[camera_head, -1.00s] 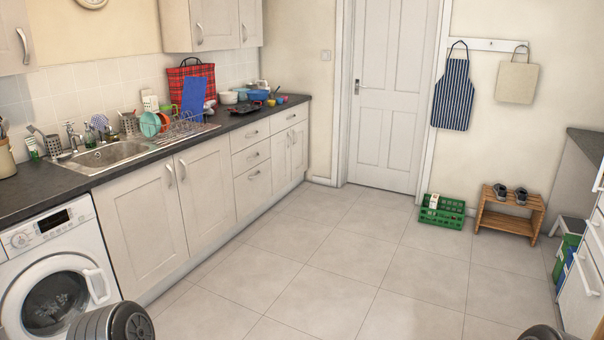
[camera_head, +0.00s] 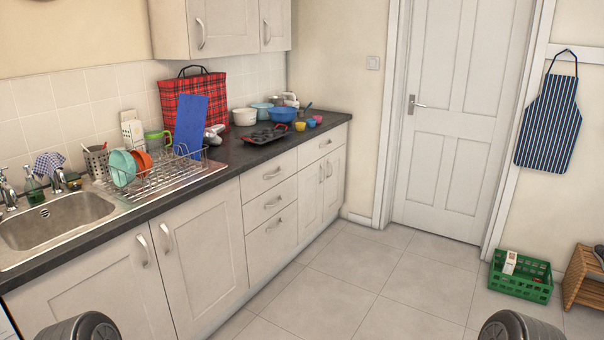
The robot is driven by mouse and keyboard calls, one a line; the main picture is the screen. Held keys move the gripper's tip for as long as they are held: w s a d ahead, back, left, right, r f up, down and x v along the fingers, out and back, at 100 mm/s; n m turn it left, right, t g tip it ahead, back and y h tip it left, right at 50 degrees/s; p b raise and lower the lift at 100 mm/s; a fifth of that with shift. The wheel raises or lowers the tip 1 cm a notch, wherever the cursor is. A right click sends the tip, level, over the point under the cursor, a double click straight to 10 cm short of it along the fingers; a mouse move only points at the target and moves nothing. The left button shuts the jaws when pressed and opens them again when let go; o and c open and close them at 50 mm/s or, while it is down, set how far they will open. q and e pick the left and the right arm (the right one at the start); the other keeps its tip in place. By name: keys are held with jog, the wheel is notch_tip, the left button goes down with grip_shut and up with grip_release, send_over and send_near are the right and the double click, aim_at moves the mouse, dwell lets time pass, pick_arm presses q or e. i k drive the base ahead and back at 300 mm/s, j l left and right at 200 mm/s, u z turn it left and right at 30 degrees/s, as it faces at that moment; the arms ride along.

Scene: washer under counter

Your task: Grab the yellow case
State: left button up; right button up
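The yellow case (camera_head: 300,126) is a small round cup on the dark counter, in front of the blue bowl (camera_head: 282,115). A blue-purple case (camera_head: 311,123) and a pink case (camera_head: 318,119) stand just to its right. A dark muffin tin (camera_head: 265,134) with red handles lies to its left. Dark rounded parts of my two arms show at the bottom edge, far from the case. Neither gripper is in view.
The counter (camera_head: 226,154) also holds a dish rack (camera_head: 160,178), a blue board (camera_head: 190,125), a red tartan bag (camera_head: 208,92) and several bowls. Cabinets (camera_head: 205,238) front it. A green crate (camera_head: 520,275) stands by the door (camera_head: 455,120). The floor between is clear.

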aim_at(300, 126)
jog(key=i, duration=1.45)
jog(key=i+j+z, duration=0.1)
jog(key=i, duration=1.35)
